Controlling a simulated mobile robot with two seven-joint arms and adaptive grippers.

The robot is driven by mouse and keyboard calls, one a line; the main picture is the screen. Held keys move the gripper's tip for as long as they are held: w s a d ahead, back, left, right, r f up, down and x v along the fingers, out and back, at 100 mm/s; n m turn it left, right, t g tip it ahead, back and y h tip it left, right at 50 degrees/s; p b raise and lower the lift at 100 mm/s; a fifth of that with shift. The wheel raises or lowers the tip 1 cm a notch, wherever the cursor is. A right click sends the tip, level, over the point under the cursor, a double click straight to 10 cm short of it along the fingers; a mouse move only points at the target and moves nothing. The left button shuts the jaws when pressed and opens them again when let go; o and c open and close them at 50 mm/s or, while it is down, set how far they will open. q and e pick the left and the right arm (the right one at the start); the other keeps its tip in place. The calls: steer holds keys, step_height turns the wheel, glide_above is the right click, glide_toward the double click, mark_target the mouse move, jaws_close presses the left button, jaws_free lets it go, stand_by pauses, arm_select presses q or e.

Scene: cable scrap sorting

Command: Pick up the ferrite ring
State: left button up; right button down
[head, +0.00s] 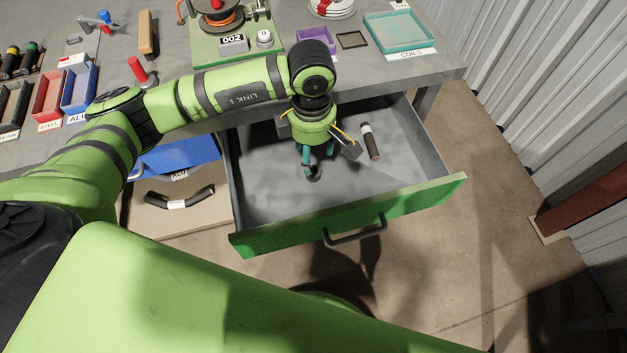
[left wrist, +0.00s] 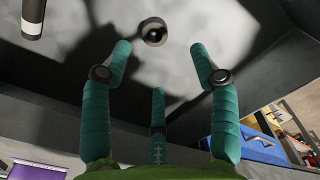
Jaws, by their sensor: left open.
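The ferrite ring (head: 315,175) is small and dark and lies on the floor of the open drawer (head: 270,205). In the left wrist view the ring (left wrist: 145,28) shows its round hole, just beyond and between the fingertips. My left gripper (head: 318,164) points down into the drawer, its teal fingers spread around empty space. In the left wrist view the gripper (left wrist: 160,50) is open, with no finger visibly closed on the ring. In the head view a finger partly hides the ring. My right gripper is not in view.
A dark cylinder with a white band (head: 371,143) lies in the drawer right of my gripper. The drawer's grey walls and green front (head: 400,212) enclose the space. The workbench (head: 440,68) above holds bins, spools and trays. A black bent piece (head: 180,198) lies left of the drawer.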

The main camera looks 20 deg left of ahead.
mark_target(313, 169)
arm_select(q)
steer(key=shift+w+f+b, duration=0.25)
steer(key=shift+f+b, duration=0.05)
steer(key=shift+f, duration=0.7)
steer(key=shift+w+a+f, duration=0.1)
steer(key=shift+f, duration=0.15)
steer(key=shift+f+p, duration=0.35)
steer(key=shift+f, duration=0.2)
step_height(313, 169, down, 5)
steer(key=shift+r+p, duration=0.2)
steer(key=shift+p, duration=0.35)
steer(key=shift+f, duration=0.3)
steer(key=shift+c, duration=1.2)
steer(key=c, duration=0.9)
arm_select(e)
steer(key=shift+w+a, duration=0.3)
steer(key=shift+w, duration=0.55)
